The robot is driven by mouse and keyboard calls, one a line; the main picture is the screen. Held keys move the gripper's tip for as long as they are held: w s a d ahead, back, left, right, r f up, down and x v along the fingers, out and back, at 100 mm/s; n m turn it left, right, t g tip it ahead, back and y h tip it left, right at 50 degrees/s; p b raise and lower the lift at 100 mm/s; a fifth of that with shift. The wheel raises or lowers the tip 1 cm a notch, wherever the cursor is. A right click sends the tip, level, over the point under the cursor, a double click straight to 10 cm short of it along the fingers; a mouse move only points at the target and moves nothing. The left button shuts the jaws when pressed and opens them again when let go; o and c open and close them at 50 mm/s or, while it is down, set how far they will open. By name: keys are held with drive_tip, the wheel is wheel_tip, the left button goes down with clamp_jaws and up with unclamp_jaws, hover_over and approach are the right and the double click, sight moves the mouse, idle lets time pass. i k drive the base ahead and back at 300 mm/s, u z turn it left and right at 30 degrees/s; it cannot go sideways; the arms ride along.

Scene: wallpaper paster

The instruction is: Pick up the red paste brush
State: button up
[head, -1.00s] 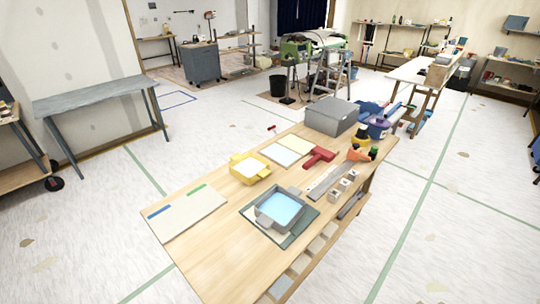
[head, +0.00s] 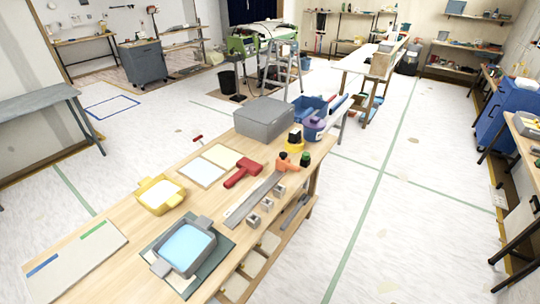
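A red T-shaped tool (head: 242,172), which looks like the red paste brush, lies on the wooden table (head: 120,216). It lies just right of a pale open book or pair of sheets (head: 203,174) and left of a long grey metal strip (head: 252,200). A smaller red item (head: 198,138) shows past the table's far left edge, seemingly on the floor; I cannot tell what it is. My gripper is not in view.
The floor right of the table (head: 385,210) is clear.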

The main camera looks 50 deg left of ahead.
sight(252, 164)
drive_tip(key=i, duration=1.5)
drive_tip(key=u, duration=3.6)
drive_tip(key=k, duration=0.25)
drive_tip(key=z, duration=0.25)
drive_tip(key=i, duration=1.3)
drive_tip(key=u, duration=0.05)
